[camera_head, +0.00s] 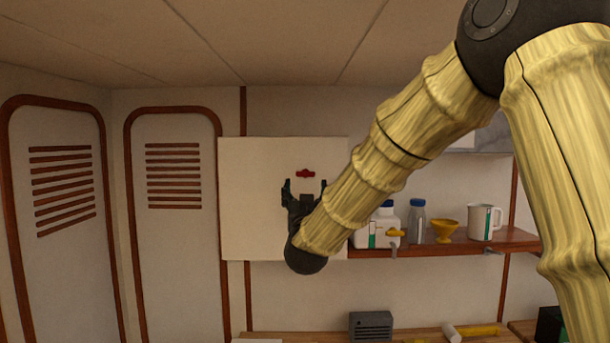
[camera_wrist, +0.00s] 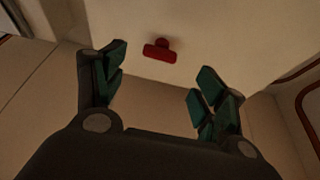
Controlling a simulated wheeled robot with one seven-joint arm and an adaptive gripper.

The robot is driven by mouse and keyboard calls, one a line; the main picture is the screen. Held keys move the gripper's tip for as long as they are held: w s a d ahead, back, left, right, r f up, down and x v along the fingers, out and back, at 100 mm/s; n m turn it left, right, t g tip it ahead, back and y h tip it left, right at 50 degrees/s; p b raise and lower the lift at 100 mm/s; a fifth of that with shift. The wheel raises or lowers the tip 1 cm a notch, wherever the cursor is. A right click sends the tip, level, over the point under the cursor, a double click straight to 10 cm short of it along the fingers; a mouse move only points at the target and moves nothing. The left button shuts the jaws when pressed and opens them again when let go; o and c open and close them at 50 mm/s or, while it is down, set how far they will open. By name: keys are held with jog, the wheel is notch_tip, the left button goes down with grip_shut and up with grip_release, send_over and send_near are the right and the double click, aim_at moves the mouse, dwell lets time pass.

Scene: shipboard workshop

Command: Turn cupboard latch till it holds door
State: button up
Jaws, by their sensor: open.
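The cupboard door (camera_head: 250,190) is a pale, flat panel on the back wall, left of the shelf. The latch (camera_head: 306,173) is a small red bar with a rounded knob, lying about level on the door in the head view. In the wrist view the latch (camera_wrist: 160,50) shows beyond my fingertips, between them in width and slightly tilted. My gripper (camera_head: 304,186) is just below the latch in the head view, its dark green fingers spread. It is open and empty in the wrist view (camera_wrist: 155,85), apart from the latch. My forearm hides the door's lower right part.
A wooden shelf (camera_head: 440,247) right of the door holds a white container (camera_head: 378,232), a blue-capped bottle (camera_head: 417,220), a yellow funnel (camera_head: 445,230) and a white jug (camera_head: 484,221). Below, a bench (camera_head: 410,336) bears a grey box (camera_head: 371,326) and a mallet (camera_head: 470,331).

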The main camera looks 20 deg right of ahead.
aim_at(305, 176)
jog(key=p+x, duration=0.3)
jog(key=x, duration=0.4)
jog(key=shift+w, duration=0.1)
jog(key=shift+c, duration=0.4)
jog(key=c, duration=0.9)
